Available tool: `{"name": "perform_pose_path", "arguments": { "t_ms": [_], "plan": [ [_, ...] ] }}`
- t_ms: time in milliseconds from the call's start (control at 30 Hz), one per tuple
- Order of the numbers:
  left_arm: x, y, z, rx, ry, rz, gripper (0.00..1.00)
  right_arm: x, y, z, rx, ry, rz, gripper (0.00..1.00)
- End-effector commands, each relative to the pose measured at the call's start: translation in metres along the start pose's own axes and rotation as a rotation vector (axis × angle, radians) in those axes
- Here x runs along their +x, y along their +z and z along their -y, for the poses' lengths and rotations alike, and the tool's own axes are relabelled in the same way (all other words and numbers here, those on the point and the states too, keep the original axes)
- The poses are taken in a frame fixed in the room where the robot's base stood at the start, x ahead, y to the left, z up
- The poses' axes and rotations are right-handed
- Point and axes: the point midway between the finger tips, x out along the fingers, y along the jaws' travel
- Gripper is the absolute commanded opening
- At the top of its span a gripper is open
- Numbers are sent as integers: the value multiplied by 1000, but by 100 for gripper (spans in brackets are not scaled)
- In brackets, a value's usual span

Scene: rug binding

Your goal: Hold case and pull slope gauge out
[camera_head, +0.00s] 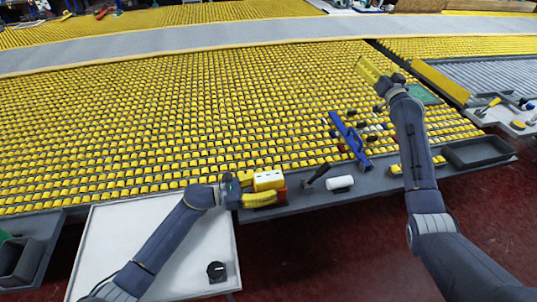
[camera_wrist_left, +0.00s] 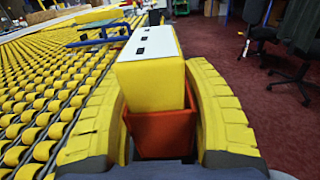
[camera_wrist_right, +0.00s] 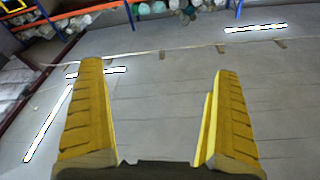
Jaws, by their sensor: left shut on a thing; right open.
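The slope gauge is a yellow block (camera_head: 268,182) with a white top bearing black marks; it also fills the middle of the left wrist view (camera_wrist_left: 150,80). Its lower part sits inside an open orange-red case (camera_wrist_left: 160,133), which also shows in the head view (camera_head: 282,196). My left gripper (camera_head: 262,188) is shut on the case, with one yellow finger on each side. The gauge stands out above the case rim. My right gripper (camera_head: 368,70) is open and empty, raised well away at the upper right; its two spread fingers show in the right wrist view (camera_wrist_right: 158,85).
A grey ledge (camera_head: 305,199) runs along the yellow roller bed (camera_head: 180,120). On it lie a white cylinder (camera_head: 340,184) and a dark tool (camera_head: 316,177). A blue bar (camera_head: 350,138) and small parts lie behind. A white panel (camera_head: 110,235) is under my left arm.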

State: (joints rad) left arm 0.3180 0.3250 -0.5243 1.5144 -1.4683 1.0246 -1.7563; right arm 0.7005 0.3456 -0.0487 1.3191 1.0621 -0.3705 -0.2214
Motion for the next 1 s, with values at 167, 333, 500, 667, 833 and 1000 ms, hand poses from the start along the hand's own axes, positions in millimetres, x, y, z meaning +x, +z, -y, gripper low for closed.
{"name": "perform_pose_path", "arguments": {
  "t_ms": [167, 333, 500, 667, 833, 1000],
  "plan": [
    [0, 0, 0, 0, 0, 0, 21, 21, -2, 88, -148, -181, 89, 100],
    [0, 0, 0, 0, 0, 0, 21, 26, 4, 173, -318, -370, 170, 100],
    [0, 0, 0, 0, 0, 0, 21, 14, 17, 256, -523, -582, 242, 100],
    [0, 0, 0, 0, 0, 0, 21, -13, 34, 329, -754, -812, 299, 100],
    [0, 0, 0, 0, 0, 0, 21, -62, 63, 392, -1056, -1102, 351, 100],
    [0, 0, 0, 0, 0, 0, 21, -123, 95, 424, -1389, -1431, 383, 100]
  ]
}}
